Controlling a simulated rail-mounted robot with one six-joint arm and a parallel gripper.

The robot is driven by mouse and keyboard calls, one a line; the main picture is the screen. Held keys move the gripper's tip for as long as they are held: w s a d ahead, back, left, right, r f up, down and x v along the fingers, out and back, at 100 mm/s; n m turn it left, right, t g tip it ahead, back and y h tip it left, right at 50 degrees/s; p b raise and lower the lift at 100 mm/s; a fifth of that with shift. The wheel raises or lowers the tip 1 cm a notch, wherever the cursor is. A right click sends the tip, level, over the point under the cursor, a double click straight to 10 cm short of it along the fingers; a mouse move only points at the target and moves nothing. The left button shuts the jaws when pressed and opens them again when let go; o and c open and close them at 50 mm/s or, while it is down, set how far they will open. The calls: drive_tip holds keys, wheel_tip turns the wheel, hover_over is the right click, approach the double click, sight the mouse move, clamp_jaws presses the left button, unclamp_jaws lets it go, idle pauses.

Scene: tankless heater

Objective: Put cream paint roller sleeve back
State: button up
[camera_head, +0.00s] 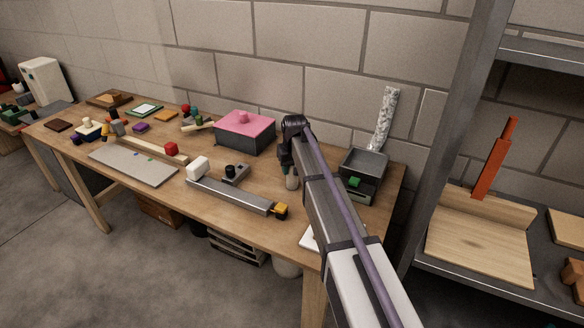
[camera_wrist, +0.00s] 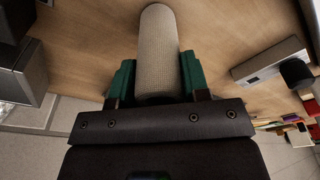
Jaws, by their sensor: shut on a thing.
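The cream paint roller sleeve (camera_wrist: 158,45) is a pale, textured cylinder with a rounded end. In the wrist view it sits between the two green fingers of my gripper (camera_wrist: 157,76), which is shut on it. The wooden bench top shows behind it. In the head view my gripper (camera_head: 290,168) points down over the bench, right of the pink-lidded box, and the sleeve (camera_head: 292,183) shows as a small pale shape below it. Whether its lower end touches the bench is not clear. My arm hides part of the bench.
The dark box with a pink lid (camera_head: 244,131) stands left of my gripper. A grey tray on a scale-like base (camera_head: 362,166) stands close on the right. A long grey bar tool (camera_head: 232,195) lies in front. The wooden workbench (camera_head: 215,220) has bare patches between things.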

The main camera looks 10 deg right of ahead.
drive_tip(key=shift+f, duration=0.2)
drive_tip(key=o, duration=1.3)
drive_tip(key=shift+c, duration=0.2)
drive_tip(key=shift+r, duration=0.15)
drive_tip(key=r+p, duration=0.3)
drive_tip(key=s+r+p, duration=0.1)
drive_tip(key=r+p, duration=0.6)
drive_tip(key=shift+s+d+r+p, duration=0.1)
drive_tip(key=shift+s+r+p, duration=0.2)
drive_tip(key=shift+r+p, duration=0.1)
drive_tip(key=shift+f, duration=0.1)
